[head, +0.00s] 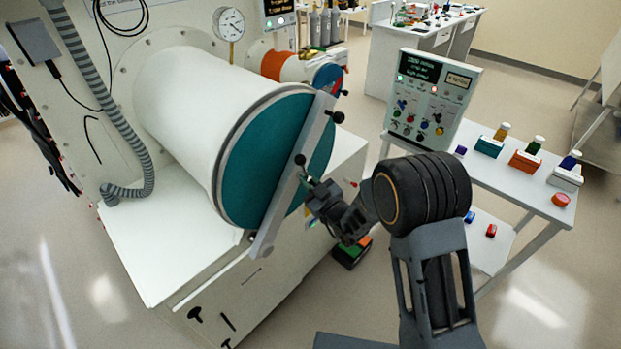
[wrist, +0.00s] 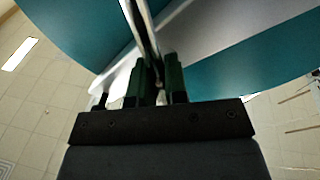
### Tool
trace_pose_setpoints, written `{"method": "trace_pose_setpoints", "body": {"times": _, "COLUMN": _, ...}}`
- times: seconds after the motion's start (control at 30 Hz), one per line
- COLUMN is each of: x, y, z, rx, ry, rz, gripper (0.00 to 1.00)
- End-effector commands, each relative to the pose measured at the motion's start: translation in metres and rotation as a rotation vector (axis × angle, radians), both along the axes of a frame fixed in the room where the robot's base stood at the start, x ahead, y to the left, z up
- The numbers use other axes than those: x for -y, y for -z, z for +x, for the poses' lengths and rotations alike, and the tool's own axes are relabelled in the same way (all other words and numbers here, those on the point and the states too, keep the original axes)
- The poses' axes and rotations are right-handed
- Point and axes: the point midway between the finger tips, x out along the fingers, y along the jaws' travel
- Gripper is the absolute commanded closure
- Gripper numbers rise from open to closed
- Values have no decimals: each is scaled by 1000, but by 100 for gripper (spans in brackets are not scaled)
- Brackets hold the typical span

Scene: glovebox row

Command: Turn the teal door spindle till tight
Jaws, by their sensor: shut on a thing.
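The teal round door (head: 255,165) closes the end of the large white cylinder. A grey bar (head: 284,203) lies slantwise across its face. The door spindle's handle shows a dark knob (head: 300,160) near the middle of this bar; its hub is mostly hidden by my gripper. My gripper (head: 309,183) is at the spindle, in front of the bar. In the wrist view, my gripper's green fingers (wrist: 158,82) are shut on a thin metal rod (wrist: 142,25), the spindle handle, with the teal door (wrist: 80,30) behind.
Another port with an orange body (head: 274,64) stands farther along the row. A control panel (head: 432,98) and a white table (head: 520,185) with small coloured containers stand to the right. A ribbed grey hose (head: 100,90) hangs at left. Open floor lies front right.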

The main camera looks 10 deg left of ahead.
Motion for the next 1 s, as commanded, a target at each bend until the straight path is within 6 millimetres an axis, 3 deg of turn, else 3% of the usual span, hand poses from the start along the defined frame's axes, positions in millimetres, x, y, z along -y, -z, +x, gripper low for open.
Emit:
{"method": "trace_pose_setpoints", "body": {"times": 0.23, "x": 4, "y": 1, "z": 2, "rx": 2, "ry": 3, "rz": -3, "gripper": 100}}
{"method": "trace_pose_setpoints", "body": {"times": 0.27, "x": 5, "y": 1, "z": 2, "rx": 2, "ry": 4, "rz": -3, "gripper": 85}}
{"method": "trace_pose_setpoints", "body": {"times": 0.5, "x": 8, "y": 0, "z": 4, "rx": 2, "ry": 11, "rz": -2, "gripper": 62}}
{"method": "trace_pose_setpoints", "body": {"times": 0.8, "x": 10, "y": 1, "z": 3, "rx": 2, "ry": 12, "rz": -2, "gripper": 61}}
{"method": "trace_pose_setpoints", "body": {"times": 1.0, "x": 30, "y": 8, "z": -14, "rx": 1, "ry": 15, "rz": -2, "gripper": 61}}
